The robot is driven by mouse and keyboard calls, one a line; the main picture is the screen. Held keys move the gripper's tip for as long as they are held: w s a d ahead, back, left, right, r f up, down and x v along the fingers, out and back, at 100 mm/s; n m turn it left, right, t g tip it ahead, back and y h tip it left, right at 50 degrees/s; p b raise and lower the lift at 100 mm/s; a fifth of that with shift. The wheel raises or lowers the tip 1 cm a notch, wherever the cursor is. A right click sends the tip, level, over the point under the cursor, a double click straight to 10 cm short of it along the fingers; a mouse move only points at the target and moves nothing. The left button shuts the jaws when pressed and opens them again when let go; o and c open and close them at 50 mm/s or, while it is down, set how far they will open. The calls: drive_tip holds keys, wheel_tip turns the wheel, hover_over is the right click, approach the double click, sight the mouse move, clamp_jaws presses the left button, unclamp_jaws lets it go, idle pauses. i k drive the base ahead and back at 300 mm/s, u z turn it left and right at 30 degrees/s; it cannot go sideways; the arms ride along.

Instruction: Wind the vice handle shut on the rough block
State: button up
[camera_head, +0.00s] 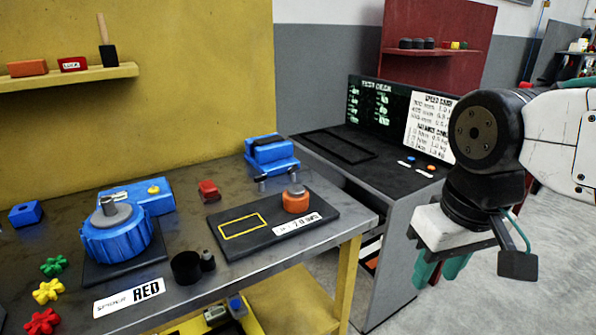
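The blue, vice-like fixture (275,158) stands at the back right of the steel bench, with a dark slot across its top. Two small grey pegs stick out at its front; I cannot tell whether either is the handle. I cannot make out a rough block in its jaws. My gripper (440,270) hangs at the right, out past the bench and in front of the dark console.
A blue ribbed drum (117,243) and a blue box (150,193) stand at the left. A dark plate (245,245) carries an orange knob-like piece (296,201). A red block (208,190) and black cup (186,267) lie nearby. A console (390,170) adjoins at right.

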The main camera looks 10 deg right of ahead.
sight(292, 173)
drive_tip(key=z, duration=0.4)
drive_tip(key=i, duration=1.2)
drive_tip(key=u, duration=0.65)
